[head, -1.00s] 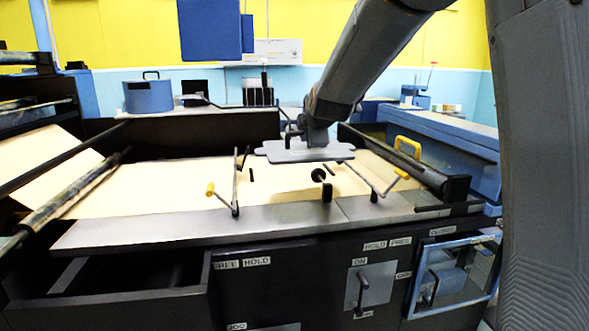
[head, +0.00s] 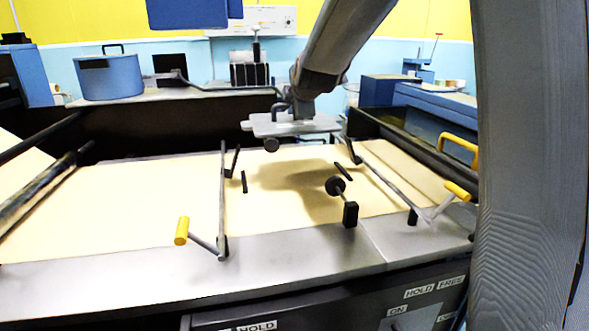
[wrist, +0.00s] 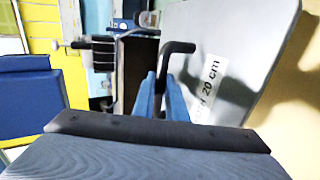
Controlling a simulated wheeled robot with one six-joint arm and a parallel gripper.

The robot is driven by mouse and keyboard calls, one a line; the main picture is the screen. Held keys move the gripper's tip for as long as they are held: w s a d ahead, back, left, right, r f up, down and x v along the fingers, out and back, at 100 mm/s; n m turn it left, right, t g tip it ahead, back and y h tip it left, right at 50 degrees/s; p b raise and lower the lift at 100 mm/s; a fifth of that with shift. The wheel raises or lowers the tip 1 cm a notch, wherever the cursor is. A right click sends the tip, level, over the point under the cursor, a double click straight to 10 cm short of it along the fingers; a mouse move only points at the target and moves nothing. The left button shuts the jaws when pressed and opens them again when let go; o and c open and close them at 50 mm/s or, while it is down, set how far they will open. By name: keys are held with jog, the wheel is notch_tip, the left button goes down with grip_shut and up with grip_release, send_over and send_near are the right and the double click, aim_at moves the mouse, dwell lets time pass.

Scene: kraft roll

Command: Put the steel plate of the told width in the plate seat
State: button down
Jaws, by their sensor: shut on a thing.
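My gripper (wrist: 160,100) is shut on the black bent handle (wrist: 178,47) of a flat steel plate (wrist: 240,45). A white label on the plate reads "20 cm", with the start of its text hidden. In the head view the plate (head: 310,127) hangs roughly level above the tan paper on the bench, apart from it, with a shadow below. My gripper is small and partly hidden there by the wrist. I cannot tell for certain which part of the bench is the plate seat.
Yellow-handled levers stand at left (head: 181,231) and right (head: 457,191) of the paper (head: 130,195). A blue drum (head: 108,78) and a dark slotted rack (head: 249,74) stand behind. Paper around the levers is clear.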

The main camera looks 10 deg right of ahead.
jog(key=shift+d+f+p, duration=0.2)
jog(key=shift+f+p, duration=0.65)
jog(key=shift+f, duration=3.5)
jog(key=shift+d+f+p, duration=0.15)
jog(key=shift+f+p, duration=0.65)
jog(key=shift+f, duration=3.55)
jog(key=c, duration=1.8)
grip_release()
jog(key=shift+s+f, duration=0.1)
jog(key=shift+o, duration=0.2)
jog(key=b+v, duration=0.2)
jog(key=v, duration=1)
